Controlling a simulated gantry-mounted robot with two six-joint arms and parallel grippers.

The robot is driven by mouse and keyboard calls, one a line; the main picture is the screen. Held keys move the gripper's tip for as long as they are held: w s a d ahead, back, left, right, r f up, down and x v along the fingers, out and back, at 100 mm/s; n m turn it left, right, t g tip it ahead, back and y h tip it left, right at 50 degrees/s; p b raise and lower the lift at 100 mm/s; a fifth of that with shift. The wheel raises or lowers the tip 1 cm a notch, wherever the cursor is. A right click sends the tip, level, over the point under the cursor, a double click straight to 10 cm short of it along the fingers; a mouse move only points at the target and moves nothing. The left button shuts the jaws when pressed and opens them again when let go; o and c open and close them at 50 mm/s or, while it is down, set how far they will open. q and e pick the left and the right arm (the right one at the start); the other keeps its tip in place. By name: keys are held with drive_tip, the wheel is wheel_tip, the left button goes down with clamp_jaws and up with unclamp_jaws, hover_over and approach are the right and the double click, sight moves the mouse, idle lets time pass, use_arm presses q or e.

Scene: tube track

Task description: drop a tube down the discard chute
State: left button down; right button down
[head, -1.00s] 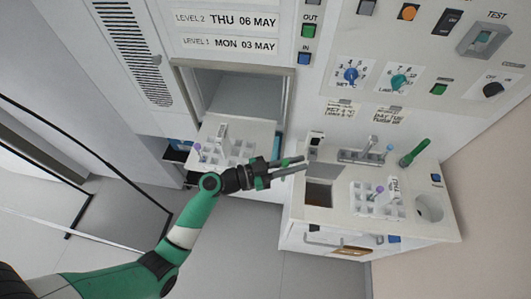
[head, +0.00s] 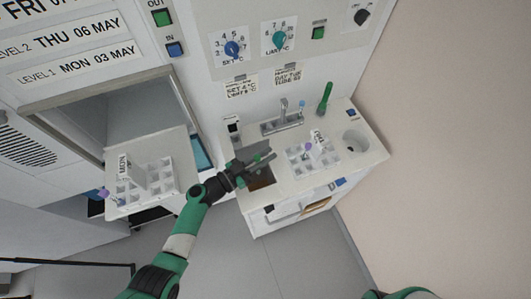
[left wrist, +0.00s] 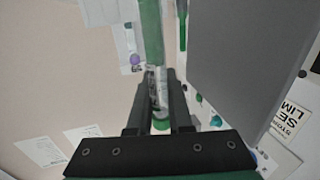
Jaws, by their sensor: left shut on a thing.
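My left gripper (head: 264,160) is shut on a thin tube, just above a dark square opening (head: 262,181) at the left of the white worktop. In the left wrist view the tube (left wrist: 158,88) is clear with green parts and lies between the fingers (left wrist: 155,110). In the head view the gripper mostly hides it. I cannot tell which opening is the discard chute. Only a green piece of my right arm shows at the bottom right; its gripper is out of view.
A white rack (head: 300,160) with a THU card and a purple-capped tube stands on the worktop. A grey fixture (head: 283,122) and a green upright handle (head: 325,98) are behind. Another rack (head: 148,185) with a MON card sits on the left shelf.

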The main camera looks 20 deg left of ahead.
use_arm(q)
drive_tip(key=shift+f, duration=0.35)
drive_tip(key=c, duration=0.8)
unclamp_jaws()
drive_tip(key=shift+o, duration=0.2)
